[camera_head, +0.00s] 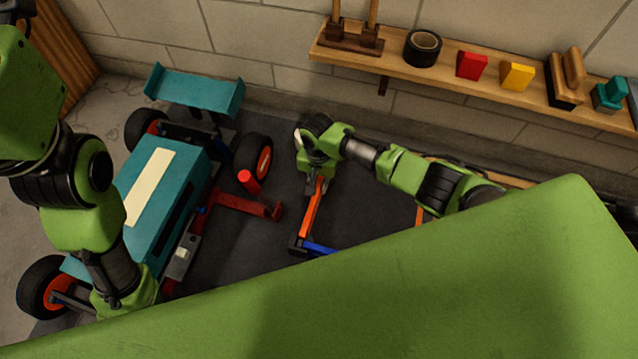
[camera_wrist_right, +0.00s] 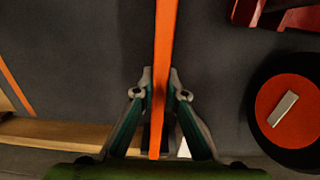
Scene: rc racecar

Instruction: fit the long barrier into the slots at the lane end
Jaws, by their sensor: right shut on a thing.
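The long barrier looks to be the orange bar (camera_head: 312,212) below my right gripper in the head view. It also shows in the right wrist view (camera_wrist_right: 165,50), running up between the fingers to the top edge. My right gripper (camera_head: 318,184) is shut on this bar near one end; its fingers also show in the right wrist view (camera_wrist_right: 160,88). In the head view, the bar's lower end appears at a dark block (camera_head: 298,244), beside a blue bar (camera_head: 320,248). I cannot tell whether it is seated there. The lane-end slots cannot be made out. My left gripper's fingers are hidden.
A teal race car (camera_head: 185,190) stands at the left, with a red jack-like piece (camera_head: 240,206) beside it. A wooden shelf (camera_head: 450,72) holds black tape (camera_head: 422,48), a red block (camera_head: 471,65) and a yellow block (camera_head: 517,76). My green body hides the foreground.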

